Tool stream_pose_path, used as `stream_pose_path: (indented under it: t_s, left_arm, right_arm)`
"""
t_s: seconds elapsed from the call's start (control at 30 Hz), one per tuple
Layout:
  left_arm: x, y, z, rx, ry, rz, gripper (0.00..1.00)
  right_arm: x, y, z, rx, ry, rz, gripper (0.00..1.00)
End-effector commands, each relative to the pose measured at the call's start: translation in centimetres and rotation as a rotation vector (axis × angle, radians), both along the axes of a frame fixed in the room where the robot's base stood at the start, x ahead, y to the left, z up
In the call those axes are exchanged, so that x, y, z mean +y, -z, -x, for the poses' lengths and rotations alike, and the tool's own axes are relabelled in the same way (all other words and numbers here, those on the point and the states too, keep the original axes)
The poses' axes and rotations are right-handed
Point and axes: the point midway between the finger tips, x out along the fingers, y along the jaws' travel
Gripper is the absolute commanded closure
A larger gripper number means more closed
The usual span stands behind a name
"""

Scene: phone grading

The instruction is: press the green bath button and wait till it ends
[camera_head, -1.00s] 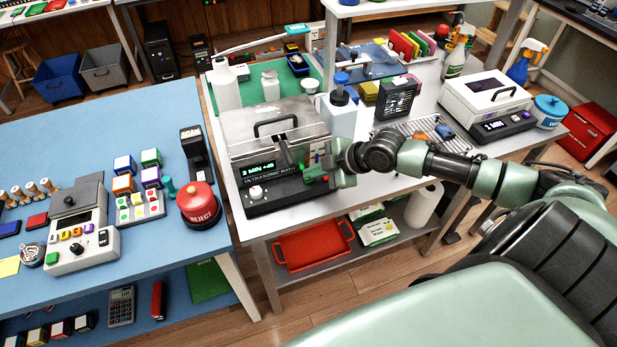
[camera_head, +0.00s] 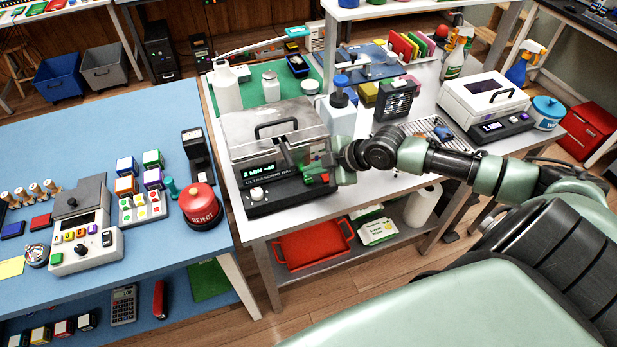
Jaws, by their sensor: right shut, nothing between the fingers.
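The ultrasonic bath (camera_head: 242,140) is a grey-lidded box with a black front panel, on the white table. Its lid is down. Its lit green display (camera_head: 258,170) seems to read "3 MIN +45", and a pale knob (camera_head: 257,193) sits below it. My right gripper (camera_head: 300,172) reaches in from the right, at the right part of the front panel, and is shut with nothing held. Green (camera_head: 316,170) shows there beside a small red part; the gripper partly covers this area, so I cannot tell whether it touches the button. My left gripper is out of view.
A blue-capped white bottle (camera_head: 339,118) stands right of the bath, close to my right wrist. A second device (camera_head: 484,98) is farther right. A red tray (camera_head: 312,245) lies on the shelf below. The blue table (camera_head: 150,245) at left holds a red REJECT button (camera_head: 201,204).

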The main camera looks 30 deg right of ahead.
Motion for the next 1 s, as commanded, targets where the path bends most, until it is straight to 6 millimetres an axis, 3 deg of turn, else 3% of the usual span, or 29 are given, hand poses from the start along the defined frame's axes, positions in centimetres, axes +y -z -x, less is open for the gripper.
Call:
stream_pose_path:
  t_s: [0.17, 0.6, 1.0]
  left_arm:
    - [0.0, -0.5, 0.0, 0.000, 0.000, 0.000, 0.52]
    - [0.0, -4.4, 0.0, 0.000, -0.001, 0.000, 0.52]
    - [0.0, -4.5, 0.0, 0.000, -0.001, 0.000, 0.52]
  right_arm:
    - [0.0, -0.6, 0.0, -0.001, 0.000, 0.001, 1.00]
    - [0.0, -4.9, 0.0, -0.001, 0.000, 0.001, 1.00]
    - [0.0, -5.0, 0.0, 0.000, 0.000, 0.000, 1.00]
